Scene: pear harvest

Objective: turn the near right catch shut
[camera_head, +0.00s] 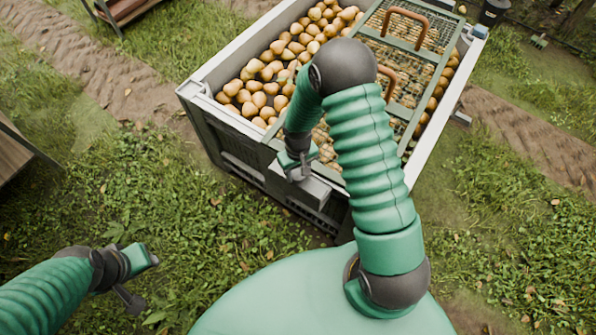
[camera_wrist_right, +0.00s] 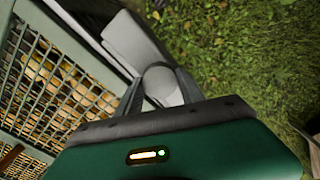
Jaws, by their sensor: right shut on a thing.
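The near right catch is a light grey rounded piece (camera_wrist_right: 160,80) at the crate's near rim in the right wrist view. My right gripper (camera_wrist_right: 161,92) has its two dark fingers on either side of it and is shut on it. In the head view my right gripper (camera_head: 298,172) is at the near wall of the crate (camera_head: 232,130), and the catch is mostly hidden there. A green mesh lid (camera_head: 428,52) lies over the right part of the crate. My left gripper (camera_head: 143,279) is open and empty over the grass.
Many pears (camera_head: 262,82) fill the crate's uncovered left part. The lid has brown handles (camera_head: 405,18). A dark bin (camera_head: 493,12) stands behind the crate at the far right. A wooden piece (camera_head: 15,155) is at the left edge. The grass between is clear.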

